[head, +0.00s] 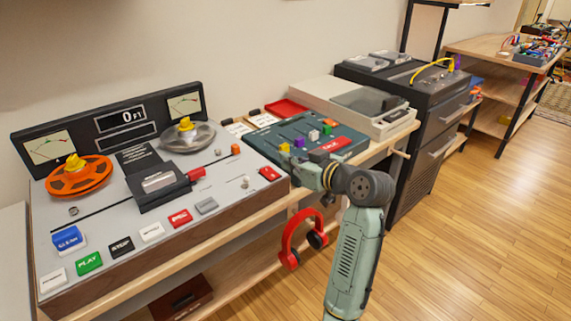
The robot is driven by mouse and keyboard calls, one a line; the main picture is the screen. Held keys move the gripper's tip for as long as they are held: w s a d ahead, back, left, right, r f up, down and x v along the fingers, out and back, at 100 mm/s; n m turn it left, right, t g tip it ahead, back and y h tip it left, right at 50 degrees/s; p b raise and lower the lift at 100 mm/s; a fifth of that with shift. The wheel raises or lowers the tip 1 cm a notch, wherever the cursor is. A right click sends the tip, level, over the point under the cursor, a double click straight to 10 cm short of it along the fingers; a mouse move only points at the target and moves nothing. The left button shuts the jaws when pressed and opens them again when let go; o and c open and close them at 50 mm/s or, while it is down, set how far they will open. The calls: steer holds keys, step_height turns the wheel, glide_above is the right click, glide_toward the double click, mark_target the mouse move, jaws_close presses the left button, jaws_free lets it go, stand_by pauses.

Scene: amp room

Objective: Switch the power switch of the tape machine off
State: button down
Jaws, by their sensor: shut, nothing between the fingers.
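The tape machine (222,225) stands on the bench at the left, with an orange reel (79,177) and a grey reel (188,137). A row of coloured keys lines its front edge, including a green PLAY key (88,263). A small metal toggle (245,182) and a red labelled piece (269,173) sit at its right end. I cannot read which one is the power switch or its position. My gripper (291,168) is shut and empty, pointing left just beyond the machine's right edge, in front of the teal mixer. Its fingertips are small in the view.
The teal mixer (348,148) with coloured knobs lies directly behind my gripper. Red headphones (290,240) hang below the bench edge. A beige turntable-like unit (395,121) and a dark cabinet (428,120) stand farther right. The wooden floor (470,240) at right is clear.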

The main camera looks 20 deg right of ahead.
steer(key=s+d+b, duration=0.1)
steer(key=s+d, duration=0.1)
steer(key=s, duration=0.4)
steer(key=shift+r, duration=0.15)
steer(key=shift+w+a, duration=0.1)
